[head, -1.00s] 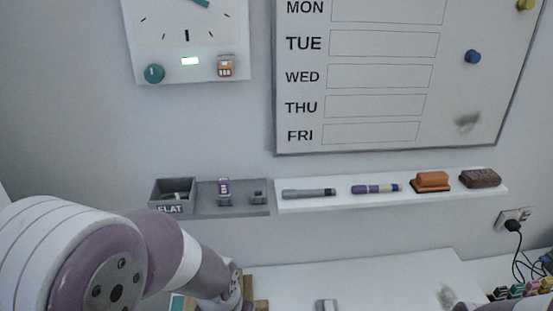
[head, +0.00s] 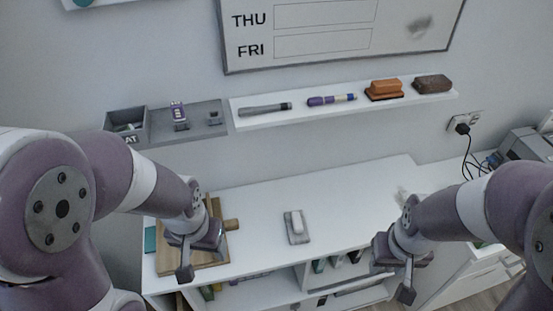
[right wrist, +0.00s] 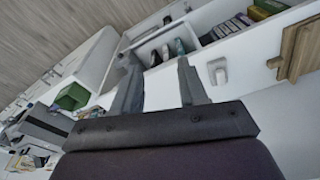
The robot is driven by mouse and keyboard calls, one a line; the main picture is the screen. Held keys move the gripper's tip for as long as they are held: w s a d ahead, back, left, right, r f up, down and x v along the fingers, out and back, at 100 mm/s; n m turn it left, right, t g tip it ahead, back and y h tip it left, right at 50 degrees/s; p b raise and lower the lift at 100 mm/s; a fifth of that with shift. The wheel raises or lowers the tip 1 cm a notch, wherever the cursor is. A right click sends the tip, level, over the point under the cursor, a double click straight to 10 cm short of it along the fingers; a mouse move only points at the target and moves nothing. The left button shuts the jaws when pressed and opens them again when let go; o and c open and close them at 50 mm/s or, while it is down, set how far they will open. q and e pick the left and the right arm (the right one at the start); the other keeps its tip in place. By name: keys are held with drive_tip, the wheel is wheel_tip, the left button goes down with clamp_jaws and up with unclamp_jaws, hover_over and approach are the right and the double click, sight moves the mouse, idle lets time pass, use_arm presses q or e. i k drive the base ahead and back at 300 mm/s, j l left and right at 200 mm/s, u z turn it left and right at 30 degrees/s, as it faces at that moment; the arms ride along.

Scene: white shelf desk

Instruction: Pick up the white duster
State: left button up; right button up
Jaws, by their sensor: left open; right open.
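The white duster (head: 297,225), a pale block on a grey base, lies flat in the middle of the white desk top. It also seems to show in the right wrist view (right wrist: 217,70), beyond the fingers and to their right. My left gripper (head: 200,253) is open and empty over the wooden board, left of the duster and apart from it. My right gripper (head: 392,270) is open and empty near the desk's front right part, well right of the duster. Its two fingers also show spread in the right wrist view (right wrist: 160,88).
A wooden board (head: 172,250) lies at the desk's left. A wall ledge (head: 240,122) above holds markers, an orange eraser (head: 384,88) and a brown eraser (head: 432,83). Below the desk top are shelf compartments with several items (head: 338,262). The desk around the duster is clear.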

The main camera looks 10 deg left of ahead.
sight(296, 224)
drive_tip(key=j+u, duration=0.3)
drive_tip(key=u, duration=0.15)
drive_tip(key=i+j+u, duration=0.1)
drive_tip(key=j+u, duration=0.2)
drive_tip(key=u, duration=0.15)
